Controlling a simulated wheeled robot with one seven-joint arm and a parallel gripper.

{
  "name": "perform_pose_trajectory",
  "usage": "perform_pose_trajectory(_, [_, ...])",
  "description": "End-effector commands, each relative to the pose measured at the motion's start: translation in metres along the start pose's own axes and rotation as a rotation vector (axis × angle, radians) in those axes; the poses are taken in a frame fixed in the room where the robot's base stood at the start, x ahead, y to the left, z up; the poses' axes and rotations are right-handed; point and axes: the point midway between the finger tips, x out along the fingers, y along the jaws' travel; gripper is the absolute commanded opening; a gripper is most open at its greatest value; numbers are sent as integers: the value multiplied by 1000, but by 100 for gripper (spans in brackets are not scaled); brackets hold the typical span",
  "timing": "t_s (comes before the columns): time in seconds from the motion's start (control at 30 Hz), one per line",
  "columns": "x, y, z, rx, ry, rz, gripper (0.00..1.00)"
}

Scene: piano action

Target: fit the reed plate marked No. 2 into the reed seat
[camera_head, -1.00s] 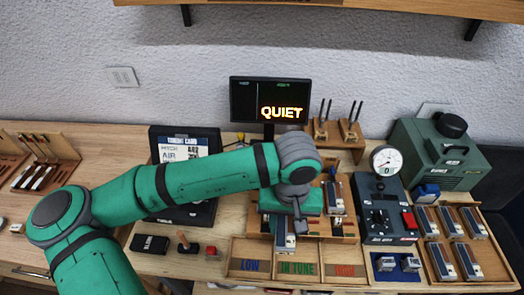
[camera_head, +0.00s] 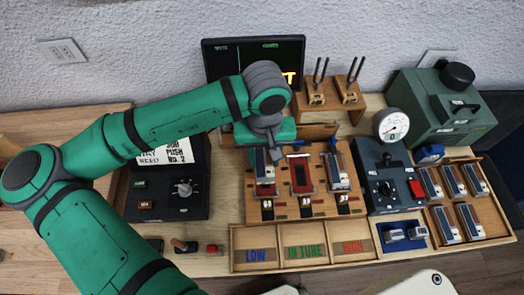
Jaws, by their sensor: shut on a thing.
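My gripper (camera_head: 266,146) points down over the left place of a wooden board (camera_head: 320,208) in the middle of the bench. It is shut on a reed plate (camera_head: 264,172), grey with a brown side, at that left place. I cannot tell whether the plate touches the board or hangs just above it. A red-framed place (camera_head: 301,174) is in the middle of the board. Another reed plate (camera_head: 338,172) stands at the right place. No number on the held plate is legible, and which place is the reed seat is not clear. The fingertips are mostly hidden.
A three-part tray (camera_head: 290,262) marked LOW, IN TUNE and HIGH lies empty in front. To the right are a gauge box (camera_head: 384,185) and a tray (camera_head: 488,203) of several plates. A monitor (camera_head: 222,58) and tuning forks (camera_head: 335,88) stand behind. My arm partly covers the panel (camera_head: 165,203).

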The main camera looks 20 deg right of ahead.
Motion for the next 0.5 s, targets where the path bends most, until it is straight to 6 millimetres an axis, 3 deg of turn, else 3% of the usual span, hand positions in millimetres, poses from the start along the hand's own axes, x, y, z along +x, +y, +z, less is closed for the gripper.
perform_pose_trajectory(0.5, [40,-1,0,-1,-1,1,14])
